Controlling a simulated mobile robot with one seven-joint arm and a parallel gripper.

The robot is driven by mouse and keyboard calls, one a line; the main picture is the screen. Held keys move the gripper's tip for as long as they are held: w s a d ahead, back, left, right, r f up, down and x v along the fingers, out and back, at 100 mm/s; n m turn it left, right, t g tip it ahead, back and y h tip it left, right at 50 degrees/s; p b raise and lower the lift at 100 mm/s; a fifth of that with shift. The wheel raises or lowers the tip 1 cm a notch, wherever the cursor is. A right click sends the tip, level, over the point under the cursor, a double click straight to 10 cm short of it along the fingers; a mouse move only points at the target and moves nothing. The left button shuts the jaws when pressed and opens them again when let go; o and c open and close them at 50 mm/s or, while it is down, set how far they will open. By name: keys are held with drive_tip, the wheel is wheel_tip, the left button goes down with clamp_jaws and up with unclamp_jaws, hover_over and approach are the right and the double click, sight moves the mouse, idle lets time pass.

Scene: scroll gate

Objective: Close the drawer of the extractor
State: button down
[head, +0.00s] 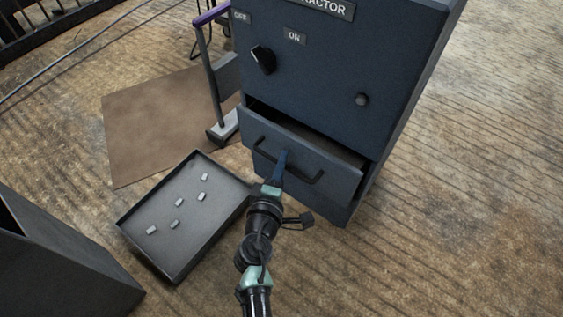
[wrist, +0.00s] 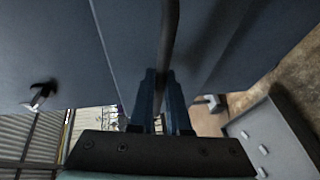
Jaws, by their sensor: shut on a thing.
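The extractor (head: 330,70) is a dark blue cabinet with a knob, "ON" and "OFF" labels and a sign at its top. Its drawer (head: 330,187) is low on the front and stands partly pulled out, with a dark gap above its front panel. A black bar handle (head: 300,172) runs across the drawer front. My gripper (head: 281,160) is at the handle, left of its middle. In the wrist view my gripper's two blue fingers (wrist: 160,95) are on either side of the handle bar (wrist: 169,40), shut on it. The drawer's inside is mostly hidden.
A dark tray (head: 195,245) with several small grey pieces lies on the floor left of my arm. A brown mat (head: 150,120) and a purple-topped stand (head: 215,80) are left of the extractor. A dark box (head: 60,260) is at lower left. Floor at right is clear.

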sight(293, 153)
drive_tip(key=shift+w+d, duration=0.65)
drive_tip(key=shift+w, duration=0.25)
drive_tip(key=shift+w+d, duration=0.65)
drive_tip(key=shift+w, duration=0.25)
drive_tip(key=c, duration=1.2)
unclamp_jaws()
drive_tip(key=shift+r, duration=0.1)
drive_tip(key=shift+o, duration=0.2)
drive_tip(key=shift+d, duration=0.1)
drive_tip(key=p+v, duration=0.2)
drive_tip(key=v, duration=1.1)
drive_tip(key=shift+p, duration=0.4)
